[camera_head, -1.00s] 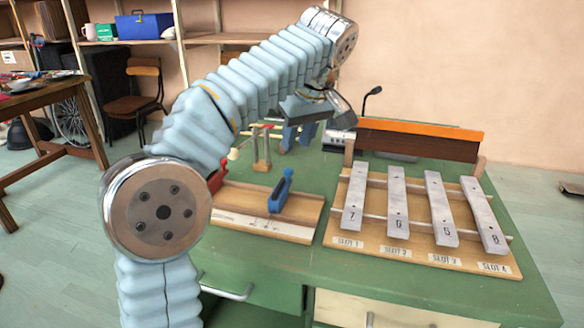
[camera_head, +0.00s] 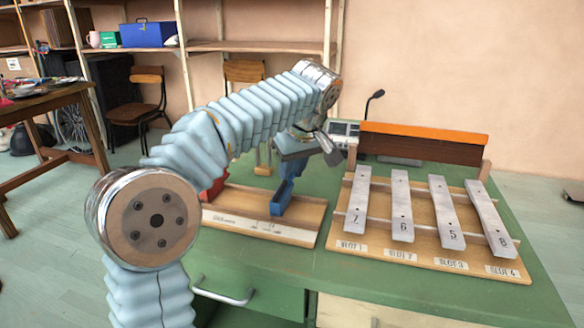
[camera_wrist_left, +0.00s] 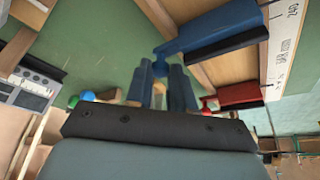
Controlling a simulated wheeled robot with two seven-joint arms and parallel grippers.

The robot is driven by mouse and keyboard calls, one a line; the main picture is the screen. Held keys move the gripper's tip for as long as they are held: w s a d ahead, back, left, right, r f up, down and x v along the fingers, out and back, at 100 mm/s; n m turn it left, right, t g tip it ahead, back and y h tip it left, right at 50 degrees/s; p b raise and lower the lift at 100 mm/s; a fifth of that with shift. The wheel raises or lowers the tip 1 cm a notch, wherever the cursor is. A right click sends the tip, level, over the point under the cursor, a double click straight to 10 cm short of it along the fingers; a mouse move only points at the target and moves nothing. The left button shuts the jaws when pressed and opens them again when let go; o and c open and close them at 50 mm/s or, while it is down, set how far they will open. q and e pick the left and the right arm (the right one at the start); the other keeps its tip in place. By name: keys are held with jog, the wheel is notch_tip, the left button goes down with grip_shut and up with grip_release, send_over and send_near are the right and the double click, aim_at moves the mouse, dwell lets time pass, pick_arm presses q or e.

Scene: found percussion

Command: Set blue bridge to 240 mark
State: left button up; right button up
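The blue bridge (camera_head: 277,204) stands on the wooden board (camera_head: 312,214) with a white scale strip (camera_head: 262,228) along its front edge. The wrist view shows the blue bridge (camera_wrist_left: 222,28) with its rounded end near my fingertips, and the 240 mark (camera_wrist_left: 292,12) on the strip beside its far end. My left gripper (camera_head: 287,172) reaches down over the bridge from behind. In the wrist view its two blue-grey fingers (camera_wrist_left: 160,66) are apart, with a gap between them at the bridge's rounded end. Contact cannot be told. My right gripper is out of view.
A red bridge (camera_wrist_left: 236,95) is on the same board, left of the blue one in the head view (camera_head: 214,187). Right of the board is a rack of numbered metal bars (camera_head: 402,205). Behind it stands an orange-topped wooden panel (camera_head: 425,140). A microphone (camera_head: 373,100) rises behind.

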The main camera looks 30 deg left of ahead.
aim_at(290, 188)
pick_arm(q)
grip_shut()
jog(key=shift+s+a, duration=0.2)
jog(key=shift+a, duration=0.55)
jog(key=shift+s+a, duration=0.15)
jog(key=shift+a, duration=0.55)
jog(key=o, duration=0.6)
grip_release()
jog(key=shift+c, duration=0.2)
jog(key=p+v, duration=0.3)
jog(key=v, duration=1.1)
jog(key=shift+p, duration=0.3)
